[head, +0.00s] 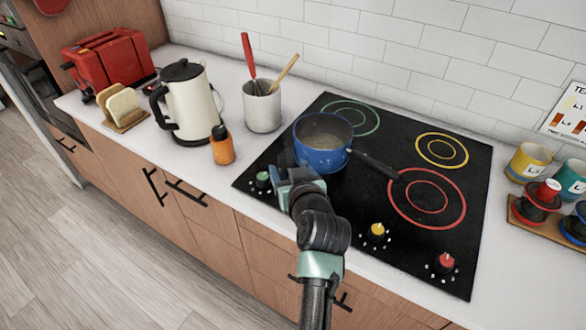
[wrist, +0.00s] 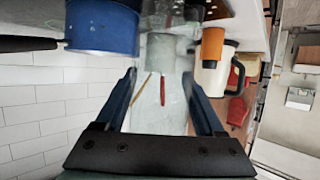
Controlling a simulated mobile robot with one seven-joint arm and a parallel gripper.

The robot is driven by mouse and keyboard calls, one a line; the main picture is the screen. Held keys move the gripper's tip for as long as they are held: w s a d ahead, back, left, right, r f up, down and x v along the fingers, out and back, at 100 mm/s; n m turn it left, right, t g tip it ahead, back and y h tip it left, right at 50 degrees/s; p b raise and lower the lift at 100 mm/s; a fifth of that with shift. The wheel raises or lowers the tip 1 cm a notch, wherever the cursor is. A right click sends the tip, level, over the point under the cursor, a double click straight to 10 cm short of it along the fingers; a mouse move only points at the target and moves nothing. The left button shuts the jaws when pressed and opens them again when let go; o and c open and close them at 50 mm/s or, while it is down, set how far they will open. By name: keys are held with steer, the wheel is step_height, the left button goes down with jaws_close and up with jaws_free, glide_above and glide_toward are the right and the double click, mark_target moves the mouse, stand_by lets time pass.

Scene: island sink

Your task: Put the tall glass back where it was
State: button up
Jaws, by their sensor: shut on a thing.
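My gripper (head: 297,178) is over the front left part of the black cooktop, just in front of the blue saucepan. In the wrist view my gripper (wrist: 160,76) has its two fingers on either side of a clear, see-through tall glass (wrist: 158,118) and is shut on it. The utensils behind show through the glass. In the head view my gripper hides most of the glass, and its outline is hard to make out. I cannot tell whether its base touches the surface.
The blue saucepan (head: 322,158) stands close by, its dark handle pointing right. Cups (head: 528,162) are at the right. Counter between bottle and cooktop is clear.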

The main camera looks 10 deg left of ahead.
steer(key=shift+s+d+f, duration=0.15)
steer(key=shift+s+d, duration=0.15)
steer(key=shift+s, duration=0.35)
steer(key=shift+s+d+f, duration=0.15)
steer(key=shift+s+d, duration=0.15)
steer(key=shift+s, duration=0.3)
steer(key=shift+m+h, duration=0.8)
steer(key=shift+h, duration=0.1)
steer(key=s+d+f, duration=0.2)
steer(key=s+f, duration=0.1)
steer(key=shift+s+f, duration=0.15)
steer(key=s+d+f+m+h, duration=0.1)
steer(key=s+d+f, duration=0.1)
steer(key=s, duration=0.2)
steer(key=s+d+f+m+h, duration=0.1)
steer(key=s+d+f, duration=0.1)
steer(key=s, duration=0.3)
steer(key=s+d+f+m+t+h, duration=0.1)
steer(key=s+d+f+h, duration=0.1)
steer(key=s+d, duration=0.1)
steer(key=shift+s+d+f+m, duration=0.3)
steer(key=shift+s+d, duration=0.1)
steer(key=shift+s, duration=0.45)
